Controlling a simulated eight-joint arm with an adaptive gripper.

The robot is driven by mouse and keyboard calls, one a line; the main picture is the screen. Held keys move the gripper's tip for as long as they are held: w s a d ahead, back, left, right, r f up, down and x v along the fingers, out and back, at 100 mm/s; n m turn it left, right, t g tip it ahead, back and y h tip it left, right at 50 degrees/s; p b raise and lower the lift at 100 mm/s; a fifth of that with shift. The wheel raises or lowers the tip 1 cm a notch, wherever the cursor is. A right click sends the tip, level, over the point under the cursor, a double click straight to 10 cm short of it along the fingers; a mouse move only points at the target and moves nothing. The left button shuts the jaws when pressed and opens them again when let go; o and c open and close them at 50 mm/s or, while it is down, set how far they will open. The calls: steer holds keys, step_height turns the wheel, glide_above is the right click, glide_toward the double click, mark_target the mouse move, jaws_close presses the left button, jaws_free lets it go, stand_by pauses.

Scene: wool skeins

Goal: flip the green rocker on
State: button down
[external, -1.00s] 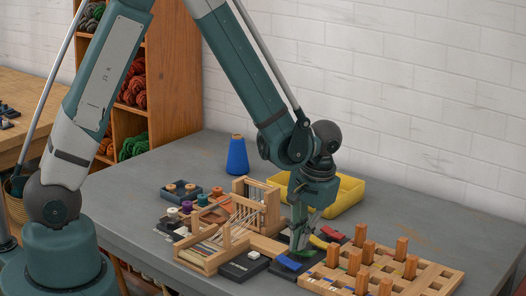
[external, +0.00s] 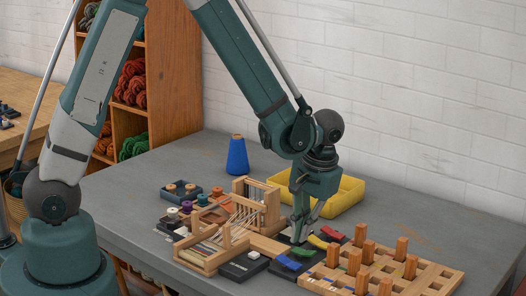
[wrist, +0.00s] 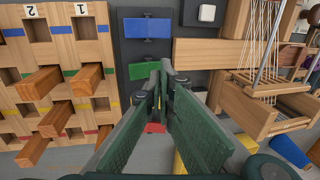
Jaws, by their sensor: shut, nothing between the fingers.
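The green rocker (external: 303,252) sits on a dark switch panel between the blue rocker (external: 289,263) and the yellow rocker (external: 317,242). In the wrist view the green rocker (wrist: 140,71) shows left of my fingertips, its right part hidden by them. The blue rocker (wrist: 147,28) lies beyond it, and the red rocker (wrist: 155,128) shows partly between the fingers. My gripper (external: 298,240) is shut and empty, pointing down beside the green rocker in the external view. I cannot tell whether it touches the rocker, or which way the rocker is tilted.
A wooden peg board (external: 447,283) with upright pegs stands close to the right of the panel. A small wooden loom (external: 210,263) stands to the left. A black box with a white button (external: 254,255) is beside the panel. A yellow tray (external: 347,197) lies behind.

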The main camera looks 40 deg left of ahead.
mark_target(299, 251)
step_height(299, 251, up, 12)
steer(key=p, duration=0.1)
steer(key=shift+f, duration=0.25)
stand_by(0.6)
steer(key=s+a+r+t+h, duration=0.25)
steer(key=s+a+r, duration=0.25)
steer(key=a+r, duration=0.75)
steer(key=s+a+r+t+b, duration=0.1)
steer(key=s+a+r+t, duration=0.3)
steer(key=s+a, duration=0.7)
steer(key=shift+s+a+r+t, duration=0.15)
steer(key=shift+a+r+t, duration=0.2)
steer(key=shift+a+r, duration=0.05)
stand_by(0.5)
steer(key=c, duration=3.2)
jaws_free()
steer(key=shift+c, duration=0.2)
